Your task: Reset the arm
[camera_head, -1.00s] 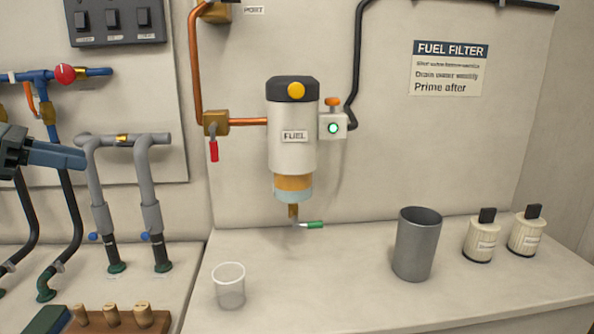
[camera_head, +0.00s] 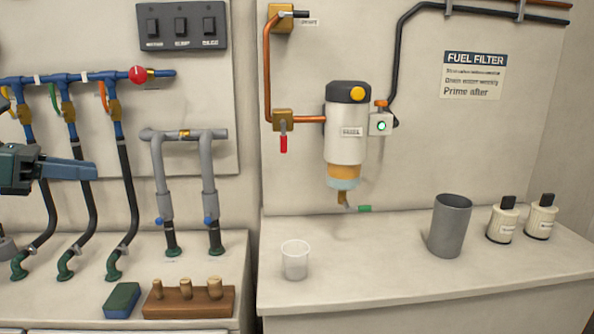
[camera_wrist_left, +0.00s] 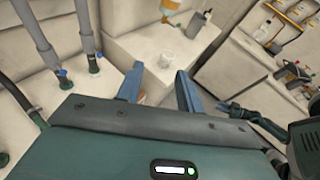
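My left gripper (camera_head: 62,168) is at the left edge of the head view, in front of the pipe panel. In the left wrist view its two blue fingers (camera_wrist_left: 159,88) stand apart with nothing between them. What looks like my right gripper (camera_wrist_left: 250,114) shows at the right of the left wrist view, with its finger gap unclear. It is outside the head view.
A clear cup (camera_head: 295,260), a grey cylinder (camera_head: 449,226) and two white bottles (camera_head: 502,220) stand on the right counter under the fuel filter (camera_head: 345,135). A wooden plug block (camera_head: 188,303) and a sponge (camera_head: 122,300) lie on the left counter.

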